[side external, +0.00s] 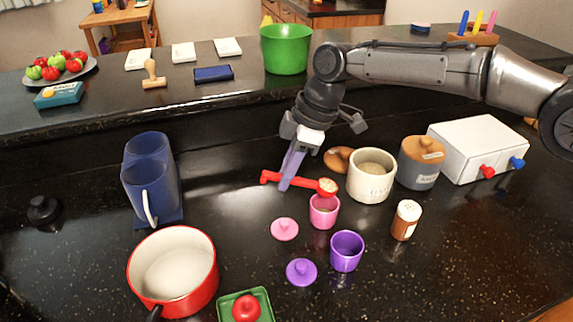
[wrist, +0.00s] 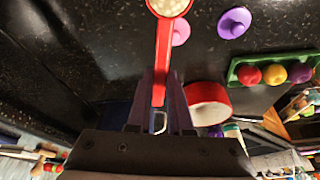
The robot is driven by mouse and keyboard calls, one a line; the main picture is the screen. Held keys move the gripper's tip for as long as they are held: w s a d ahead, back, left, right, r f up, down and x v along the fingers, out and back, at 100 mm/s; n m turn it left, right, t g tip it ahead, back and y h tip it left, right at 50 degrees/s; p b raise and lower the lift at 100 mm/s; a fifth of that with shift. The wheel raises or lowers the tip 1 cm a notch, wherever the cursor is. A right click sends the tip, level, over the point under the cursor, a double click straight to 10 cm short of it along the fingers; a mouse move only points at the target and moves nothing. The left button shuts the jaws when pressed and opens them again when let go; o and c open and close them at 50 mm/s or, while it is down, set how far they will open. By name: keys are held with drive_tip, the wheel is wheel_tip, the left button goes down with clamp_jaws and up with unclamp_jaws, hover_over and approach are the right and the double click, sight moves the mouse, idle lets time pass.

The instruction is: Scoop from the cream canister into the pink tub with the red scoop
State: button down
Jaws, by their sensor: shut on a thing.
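My gripper (side external: 288,183) is shut on the handle of the red scoop (side external: 297,182), which it holds roughly level. In the wrist view the scoop (wrist: 163,45) extends away between my fingers (wrist: 165,85), and its bowl is full of pale grains (wrist: 170,6). The bowl is above the pink tub (side external: 323,215), close over its opening. The tub stands upright without its lid and the scoop partly hides its inside. The cream canister (side external: 370,187) stands open just right of the tub, with beige grains inside.
A pink lid (side external: 284,229), purple lid (side external: 301,271) and open purple tub (side external: 347,252) lie in front. A shaker (side external: 405,221), blue-grey canister (side external: 421,170) and white box (side external: 480,148) stand right. A wooden lid (side external: 339,159) lies behind. A red pot (side external: 175,270) stands left.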

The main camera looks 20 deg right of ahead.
sight(298, 179)
drive_tip(key=shift+f, duration=0.3)
drive_tip(key=r+y, duration=0.1)
drive_tip(key=d+r+y, duration=0.1)
drive_tip(key=y, duration=0.1)
drive_tip(key=shift+s+t, duration=0.15)
drive_tip(key=shift+t, duration=0.25)
drive_tip(key=shift+s+d+r+t+y, duration=0.15)
drive_tip(key=shift+d+r+t+y, duration=0.25)
drive_tip(key=shift+y, duration=0.6)
drive_tip(key=shift+s+d+r+t+y, duration=0.2)
drive_tip(key=shift+d+r+y, duration=0.3)
drive_tip(key=shift+y, duration=0.5)
drive_tip(key=shift+s+d+r+t+y, duration=0.1)
drive_tip(key=shift+d+r+t+y, duration=0.15)
drive_tip(key=shift+d+y, duration=0.55)
drive_tip(key=shift+a+r, duration=0.1)
drive_tip(key=shift+a, duration=0.15)
drive_tip(key=shift+r, duration=1.9)
